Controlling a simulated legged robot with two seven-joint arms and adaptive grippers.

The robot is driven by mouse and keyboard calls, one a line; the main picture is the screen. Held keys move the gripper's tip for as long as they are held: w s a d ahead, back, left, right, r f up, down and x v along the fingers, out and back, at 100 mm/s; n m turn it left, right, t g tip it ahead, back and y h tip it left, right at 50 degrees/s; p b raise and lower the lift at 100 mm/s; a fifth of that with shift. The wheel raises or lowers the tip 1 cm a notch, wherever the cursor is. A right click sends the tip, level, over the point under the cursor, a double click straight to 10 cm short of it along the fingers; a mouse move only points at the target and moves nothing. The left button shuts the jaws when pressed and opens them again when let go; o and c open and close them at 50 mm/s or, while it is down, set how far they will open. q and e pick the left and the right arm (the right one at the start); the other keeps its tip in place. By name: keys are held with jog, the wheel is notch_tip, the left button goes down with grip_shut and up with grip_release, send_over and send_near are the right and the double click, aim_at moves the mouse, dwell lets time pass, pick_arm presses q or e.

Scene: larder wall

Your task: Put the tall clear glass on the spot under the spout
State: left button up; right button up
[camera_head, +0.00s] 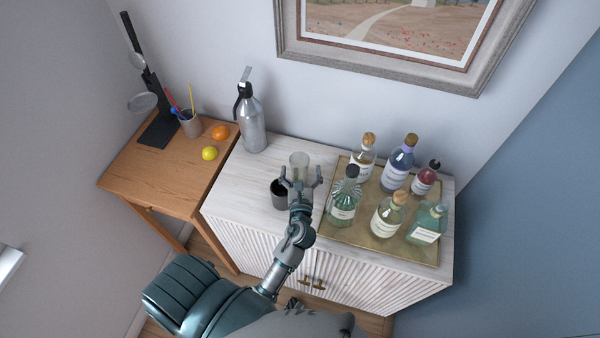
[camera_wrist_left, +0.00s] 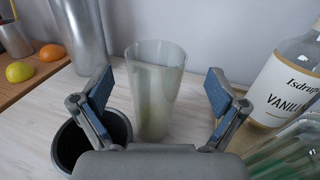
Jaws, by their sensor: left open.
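The tall clear glass (camera_head: 299,161) stands upright on the white cabinet, between the siphon and the bottle tray. In the left wrist view the glass (camera_wrist_left: 155,90) stands ahead, between the two fingers. My left gripper (camera_head: 301,176) is open just in front of the glass, which shows clear space on both sides; it also shows in the left wrist view (camera_wrist_left: 160,92). The metal siphon bottle (camera_head: 252,122) with its spout (camera_head: 245,75) stands at the cabinet's back left. The surface under the spout shows no clear marking. My right gripper is not in view.
A dark cup (camera_head: 279,194) stands close left of my left gripper, also in the left wrist view (camera_wrist_left: 92,138). A gold tray (camera_head: 384,247) with several bottles is at the right. A wooden table (camera_head: 150,180) with a lemon (camera_head: 209,153) and an orange (camera_head: 220,132) adjoins at left.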

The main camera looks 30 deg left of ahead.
pick_arm(q)
jog(key=x, duration=0.3)
jog(key=shift+w+a, duration=0.1)
jog(key=shift+a, duration=0.15)
jog(key=c, duration=1.8)
grip_shut()
jog(key=shift+r, duration=0.15)
